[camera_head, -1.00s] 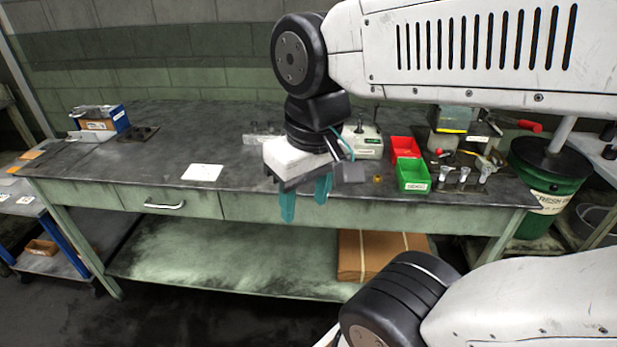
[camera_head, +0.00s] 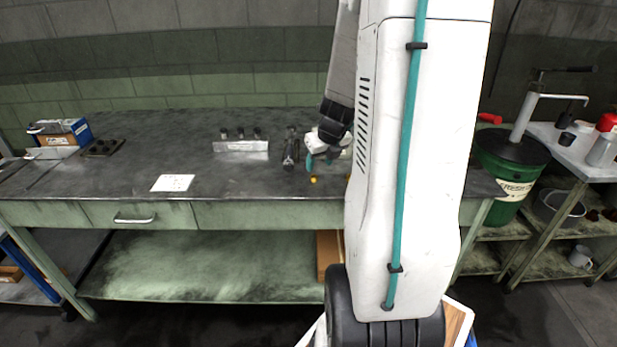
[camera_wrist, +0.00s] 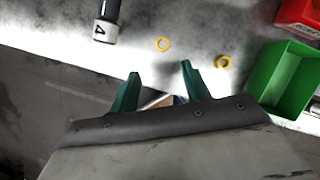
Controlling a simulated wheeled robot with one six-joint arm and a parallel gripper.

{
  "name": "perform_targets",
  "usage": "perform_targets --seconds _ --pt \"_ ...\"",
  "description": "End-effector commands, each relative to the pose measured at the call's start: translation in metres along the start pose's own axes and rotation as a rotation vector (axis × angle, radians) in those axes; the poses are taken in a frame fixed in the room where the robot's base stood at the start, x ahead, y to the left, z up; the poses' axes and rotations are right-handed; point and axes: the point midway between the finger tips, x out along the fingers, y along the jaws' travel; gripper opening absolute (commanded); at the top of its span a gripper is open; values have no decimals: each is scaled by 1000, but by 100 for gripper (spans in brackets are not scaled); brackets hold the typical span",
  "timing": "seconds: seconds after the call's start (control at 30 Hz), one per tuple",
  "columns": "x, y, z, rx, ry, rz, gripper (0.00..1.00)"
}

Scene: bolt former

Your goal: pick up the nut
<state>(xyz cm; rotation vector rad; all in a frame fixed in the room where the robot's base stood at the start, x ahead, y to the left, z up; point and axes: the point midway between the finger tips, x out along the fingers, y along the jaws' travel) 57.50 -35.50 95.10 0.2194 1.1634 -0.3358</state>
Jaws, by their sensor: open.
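Two small yellow pieces lie on the grey bench top in the wrist view: a flat ring-like one (camera_wrist: 163,44) just beyond my fingertips, and a thicker nut-like one (camera_wrist: 222,62) to its right, beside the green bin. I cannot tell for sure which is the nut. One yellow piece (camera_head: 313,180) shows in the head view near the bench's front edge, just below my gripper (camera_head: 320,160). My gripper (camera_wrist: 160,70) is open, its teal fingers apart with nothing between them. My arm hides part of the bench in the head view.
A green bin (camera_wrist: 282,80) and a red bin (camera_wrist: 300,14) stand at right in the wrist view. A dark cylinder with a white "4" label (camera_wrist: 104,30) is at upper left. A metal block (camera_head: 240,146) and a white sheet (camera_head: 172,183) lie left on the bench (camera_head: 110,185).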

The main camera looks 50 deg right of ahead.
Motion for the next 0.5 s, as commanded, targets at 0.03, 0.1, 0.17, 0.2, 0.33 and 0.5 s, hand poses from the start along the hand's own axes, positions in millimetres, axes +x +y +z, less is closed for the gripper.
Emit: perform_targets --seconds 0.03,0.1,0.17,0.2,0.33,0.5 --pt "6 -2 -1 16 2 -2 47" --pt "13 -2 0 23 2 -1 47" --pt "20 -2 0 21 2 -2 47" --pt "24 -2 0 20 2 -2 47" --pt "36 -4 3 18 2 -2 47" --pt "60 -7 9 17 4 -1 47"
